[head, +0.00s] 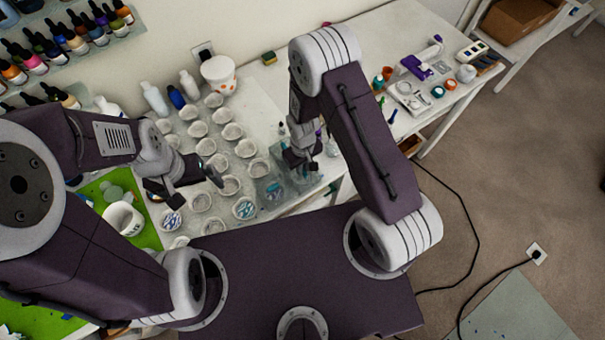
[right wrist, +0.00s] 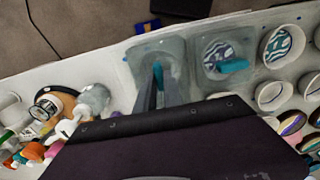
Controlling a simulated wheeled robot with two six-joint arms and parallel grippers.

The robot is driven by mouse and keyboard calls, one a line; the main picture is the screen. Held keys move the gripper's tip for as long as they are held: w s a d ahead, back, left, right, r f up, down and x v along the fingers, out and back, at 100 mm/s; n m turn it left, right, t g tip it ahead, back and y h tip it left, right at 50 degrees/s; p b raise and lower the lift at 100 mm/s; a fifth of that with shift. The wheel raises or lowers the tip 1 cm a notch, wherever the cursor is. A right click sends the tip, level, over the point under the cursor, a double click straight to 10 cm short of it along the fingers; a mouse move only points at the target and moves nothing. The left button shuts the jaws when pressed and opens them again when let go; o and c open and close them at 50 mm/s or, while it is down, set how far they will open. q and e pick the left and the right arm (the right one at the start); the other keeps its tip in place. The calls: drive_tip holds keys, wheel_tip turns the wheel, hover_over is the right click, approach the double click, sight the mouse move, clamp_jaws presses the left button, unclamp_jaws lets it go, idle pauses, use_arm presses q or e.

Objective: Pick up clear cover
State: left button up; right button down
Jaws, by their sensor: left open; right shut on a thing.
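A clear cover (right wrist: 172,62) with a teal handle is at the table's front edge in the right wrist view; it also shows in the head view (head: 308,181). My right gripper (right wrist: 157,88) is shut on its teal handle. In the head view the right gripper (head: 302,162) is over this cover and partly hides it. I cannot tell whether the cover touches the table. A second clear cover (right wrist: 213,45) with a teal handle lies beside it, over a blue-and-white patterned piece. My left gripper (head: 183,187) is open and empty above the cups and the green mat's edge.
Several white round cups (head: 229,185) stand in rows between my grippers. A green mat (head: 148,238) bears a white cup (head: 124,219). Bottles (head: 154,97) and a spotted pot (head: 218,74) line the back. A purple tool (head: 418,66) lies on the right part of the table.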

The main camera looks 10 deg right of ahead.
idle(0.4)
drive_tip(key=shift+r+b, duration=0.3)
drive_tip(key=shift+r, duration=0.3)
wheel_tip(320, 180, up, 3)
drive_tip(key=shift+w+f+b, duration=0.1)
drive_tip(key=shift+b, duration=0.45)
drive_tip(key=s+d+r+b, duration=0.2)
drive_tip(key=s+d+r, duration=0.5)
drive_tip(key=s+d, duration=0.1)
drive_tip(key=shift+d, duration=0.35)
